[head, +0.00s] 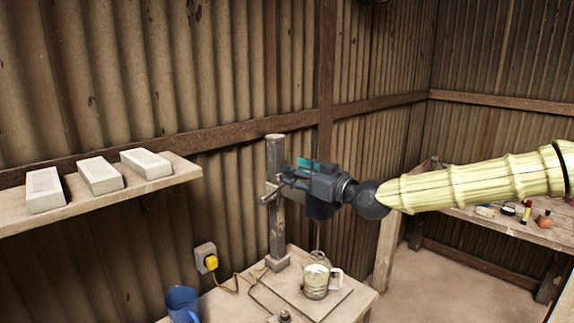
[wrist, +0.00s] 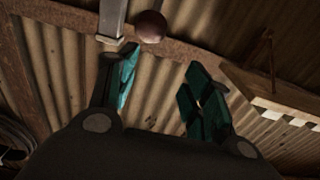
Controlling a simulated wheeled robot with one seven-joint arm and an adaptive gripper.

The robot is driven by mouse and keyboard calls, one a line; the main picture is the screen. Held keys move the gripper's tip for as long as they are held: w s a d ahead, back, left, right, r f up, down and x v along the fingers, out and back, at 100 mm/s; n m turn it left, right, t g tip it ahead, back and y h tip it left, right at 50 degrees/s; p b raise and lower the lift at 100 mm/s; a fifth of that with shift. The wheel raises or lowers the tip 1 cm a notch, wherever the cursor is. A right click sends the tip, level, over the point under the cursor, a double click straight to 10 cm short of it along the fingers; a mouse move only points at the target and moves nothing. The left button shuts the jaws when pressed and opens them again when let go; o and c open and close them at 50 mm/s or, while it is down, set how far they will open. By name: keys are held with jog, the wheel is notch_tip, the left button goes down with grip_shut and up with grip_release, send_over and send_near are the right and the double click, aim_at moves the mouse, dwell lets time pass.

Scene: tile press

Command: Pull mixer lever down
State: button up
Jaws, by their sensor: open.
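A short lever-like bar (head: 270,195) sticks out beside the post. My gripper (head: 292,172) is at the post's upper part, pointing left, and covers much of the mixer head. In the wrist view my gripper (wrist: 158,85) has its teal fingers apart with nothing between them. A round brown knob (wrist: 150,26) shows beyond the fingertips, nearer the left finger, beside a pale upright bar (wrist: 112,18). I cannot tell whether anything touches.
A wall shelf (head: 110,203) at left holds three pale blocks (head: 100,175). A workbench (head: 500,222) with small items is at right.

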send_over(276, 190)
jog(key=s+d, duration=0.1)
jog(key=d, duration=0.2)
notch_tip(276, 190, down, 4)
jog(key=r, duration=0.1)
jog(key=shift+s+d+r+p, duration=0.1)
jog(key=shift+s+r+p, duration=0.2)
jog(key=shift+s, duration=0.35)
jog(key=shift+s+d+r+p, duration=0.1)
jog(key=shift+s+r+p, duration=0.2)
jog(key=shift+s, duration=0.3)
jog(key=shift+s+r, duration=0.25)
jog(key=shift+s, duration=0.05)
jog(key=shift+c, duration=1)
jog(key=shift+w+f, duration=0.75)
jog(key=shift+w, duration=0.2)
jog(key=c, duration=0.7)
jog(key=shift+w+a+f, duration=0.1)
jog(key=shift+w, duration=0.05)
grip_shut()
jog(key=shift+a, duration=0.15)
